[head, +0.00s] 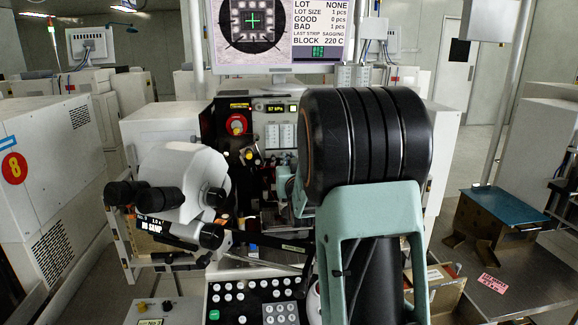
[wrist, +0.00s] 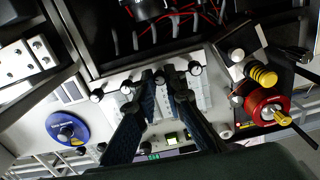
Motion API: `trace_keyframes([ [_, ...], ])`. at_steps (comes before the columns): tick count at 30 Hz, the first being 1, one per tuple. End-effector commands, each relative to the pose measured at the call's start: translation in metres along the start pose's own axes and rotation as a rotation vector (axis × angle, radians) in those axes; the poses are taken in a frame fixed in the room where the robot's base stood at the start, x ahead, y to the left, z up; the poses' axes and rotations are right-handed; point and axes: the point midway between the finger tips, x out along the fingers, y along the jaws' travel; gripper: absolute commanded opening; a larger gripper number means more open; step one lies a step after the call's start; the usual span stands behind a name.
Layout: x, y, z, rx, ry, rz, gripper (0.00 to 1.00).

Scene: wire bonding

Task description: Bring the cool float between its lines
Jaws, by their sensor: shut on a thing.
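In the wrist view my gripper (wrist: 166,76) reaches with its two dark fingers to a row of small dark and pale knobs on a light panel. It is shut on a knob (wrist: 160,75) in the middle of that row, mostly hidden by the fingertips. Pale flow tubes (wrist: 128,104) stand beside the fingers, partly covered by them. The floats, their lines and the labels are too small to tell. In the head view the tube panel (head: 280,135) shows left of my arm, under a small display. My gripper is hidden there behind my arm.
Other knobs (wrist: 97,95) sit close on both sides of the fingers. A red dial with a yellow centre (wrist: 265,106) and a yellow ribbed knob (wrist: 264,76) lie right, a blue disc (wrist: 67,129) left. A white microscope (head: 183,175) stands left of my arm in the head view.

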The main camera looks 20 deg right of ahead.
Motion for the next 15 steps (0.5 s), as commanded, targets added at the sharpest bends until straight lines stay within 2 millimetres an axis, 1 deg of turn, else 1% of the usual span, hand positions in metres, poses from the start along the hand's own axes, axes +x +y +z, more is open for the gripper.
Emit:
trace_keyframes([
  [2,0.0000,0.0011,0.0052,0.058,0.005,0.001,0.00],
  [15,0.0000,0.0010,0.0053,0.469,0.004,-0.001,0.00],
])
